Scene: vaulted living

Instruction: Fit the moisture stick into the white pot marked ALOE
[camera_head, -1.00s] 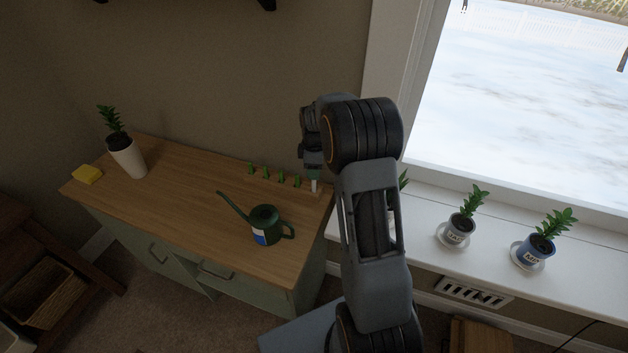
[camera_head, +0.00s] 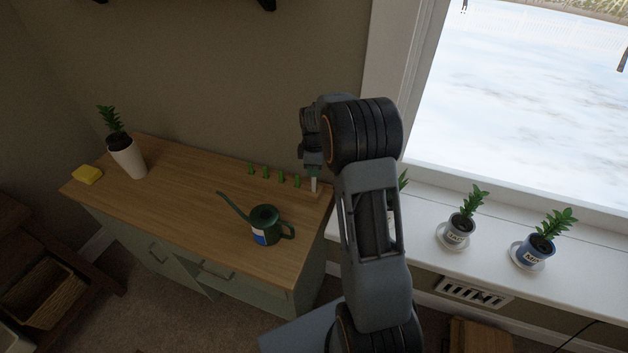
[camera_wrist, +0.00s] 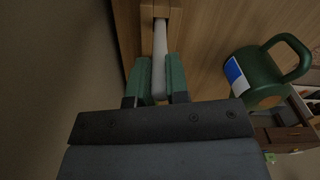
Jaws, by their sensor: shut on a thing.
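My gripper (camera_wrist: 161,88) is shut on the moisture stick (camera_wrist: 159,62), a pale white rod between two green fingertips. The stick's far end meets a small wooden block at the cabinet's right back corner; I cannot tell how deep it sits. In the head view, the stick (camera_head: 314,185) shows below my gripper (camera_head: 313,172). On the windowsill, a pale pot (camera_head: 392,222) is mostly hidden behind my arm. A light grey pot (camera_head: 459,231) and a blue pot (camera_head: 538,248) stand to its right on saucers. Their labels are too small to read, so I cannot tell which says ALOE.
The wooden cabinet top (camera_head: 185,190) carries a green watering can (camera_head: 264,225), a tall white planter (camera_head: 127,158) and a yellow sponge (camera_head: 87,174). Several small green pieces (camera_head: 266,173) stand in a row left of my gripper. The windowsill (camera_head: 590,268) lies right of my arm.

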